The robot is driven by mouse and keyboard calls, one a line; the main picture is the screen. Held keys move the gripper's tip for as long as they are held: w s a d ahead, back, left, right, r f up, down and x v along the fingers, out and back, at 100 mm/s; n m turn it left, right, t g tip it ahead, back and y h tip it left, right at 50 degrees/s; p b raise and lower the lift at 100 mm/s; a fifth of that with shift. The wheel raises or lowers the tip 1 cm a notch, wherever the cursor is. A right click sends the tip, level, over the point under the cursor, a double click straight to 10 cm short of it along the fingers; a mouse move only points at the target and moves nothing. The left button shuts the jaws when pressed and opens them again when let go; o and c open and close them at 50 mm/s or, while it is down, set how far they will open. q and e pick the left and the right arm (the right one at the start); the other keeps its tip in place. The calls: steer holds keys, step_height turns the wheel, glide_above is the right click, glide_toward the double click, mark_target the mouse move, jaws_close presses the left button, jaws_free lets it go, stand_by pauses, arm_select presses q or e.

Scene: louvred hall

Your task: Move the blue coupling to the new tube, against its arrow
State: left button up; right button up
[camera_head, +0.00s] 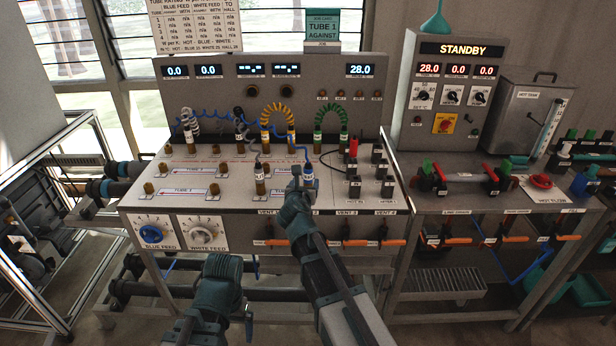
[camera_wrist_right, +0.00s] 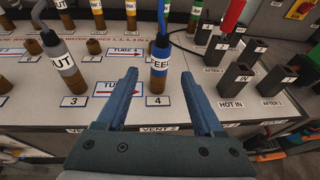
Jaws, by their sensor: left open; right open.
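In the head view the right gripper (camera_head: 298,180) partly hides this spot. My left gripper (camera_head: 228,272) is low in front of the bench, empty; its fingers are hardly visible. A sign (camera_head: 322,27) reads tube 1, against.
A grey coupling (camera_wrist_right: 66,62) stands on port 3 close left. Black sockets (camera_wrist_right: 236,80) and a red-handled part (camera_wrist_right: 232,14) stand to the right. Yellow (camera_head: 278,112) and green (camera_head: 331,115) coiled hoses rise behind. Free brass ports (camera_head: 149,188) stand at the panel's left.

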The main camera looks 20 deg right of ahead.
mark_target(308, 177)
steer(key=b+x, duration=0.2)
steer(key=x, duration=0.6)
steer(key=shift+d, duration=0.1)
jaws_close()
stand_by(0.4)
stand_by(1.0)
